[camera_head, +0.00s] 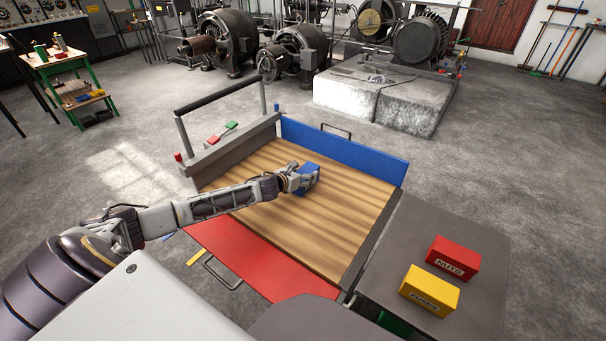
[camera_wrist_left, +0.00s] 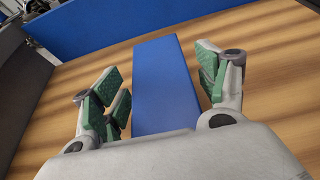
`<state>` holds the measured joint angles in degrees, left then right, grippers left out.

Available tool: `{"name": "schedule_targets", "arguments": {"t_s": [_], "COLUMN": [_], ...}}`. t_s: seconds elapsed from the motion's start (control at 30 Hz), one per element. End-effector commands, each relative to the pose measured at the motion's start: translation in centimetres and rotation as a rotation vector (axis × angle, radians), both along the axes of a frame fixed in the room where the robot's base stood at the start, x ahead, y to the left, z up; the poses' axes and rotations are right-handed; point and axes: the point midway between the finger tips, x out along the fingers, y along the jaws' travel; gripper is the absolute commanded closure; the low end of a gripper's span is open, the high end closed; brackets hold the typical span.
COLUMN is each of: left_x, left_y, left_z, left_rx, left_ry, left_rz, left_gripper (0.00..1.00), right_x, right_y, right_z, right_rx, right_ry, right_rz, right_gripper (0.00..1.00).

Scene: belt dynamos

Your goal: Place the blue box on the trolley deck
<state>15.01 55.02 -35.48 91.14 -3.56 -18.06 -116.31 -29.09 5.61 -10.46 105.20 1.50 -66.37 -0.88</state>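The blue box (camera_head: 309,174) is over the wooden trolley deck (camera_head: 300,230), right of its middle line toward the blue side panel, and appears to rest on the boards. My left gripper (camera_head: 299,178) is at the box, its fingers partly hiding it. In the left wrist view the blue box (camera_wrist_left: 163,85) lies between the green-padded fingers of my left gripper (camera_wrist_left: 165,92). The fingers are spread, with a gap showing at the right pad; the left pads are close to the box. My right gripper is not in view.
A red NUTS box (camera_head: 453,258) and a yellow box (camera_head: 429,290) stand on a grey table (camera_head: 480,225) right of the trolley. The trolley has a blue panel (camera_head: 345,153), a red panel (camera_head: 255,260) and a handle (camera_head: 217,94). Much of the deck is bare.

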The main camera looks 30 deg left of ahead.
Motion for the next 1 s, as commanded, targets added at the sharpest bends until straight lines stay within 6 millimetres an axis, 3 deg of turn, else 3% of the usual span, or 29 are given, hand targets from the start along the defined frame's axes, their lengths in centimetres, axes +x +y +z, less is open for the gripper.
{"name": "schedule_targets", "arguments": {"t_s": [0.47, 1.0], "left_x": [-0.2, -3.4], "left_y": [0.0, 0.3], "left_z": [0.2, 1.5], "left_rx": [0.0, 0.001], "left_ry": [0.001, 0.002], "left_rz": [0.0, 0.001], "left_gripper": [0.25, 0.25], "right_x": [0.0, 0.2], "right_y": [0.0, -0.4], "right_z": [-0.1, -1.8], "right_rx": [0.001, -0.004], "right_ry": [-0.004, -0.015], "right_rz": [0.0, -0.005], "right_gripper": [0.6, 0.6]}}
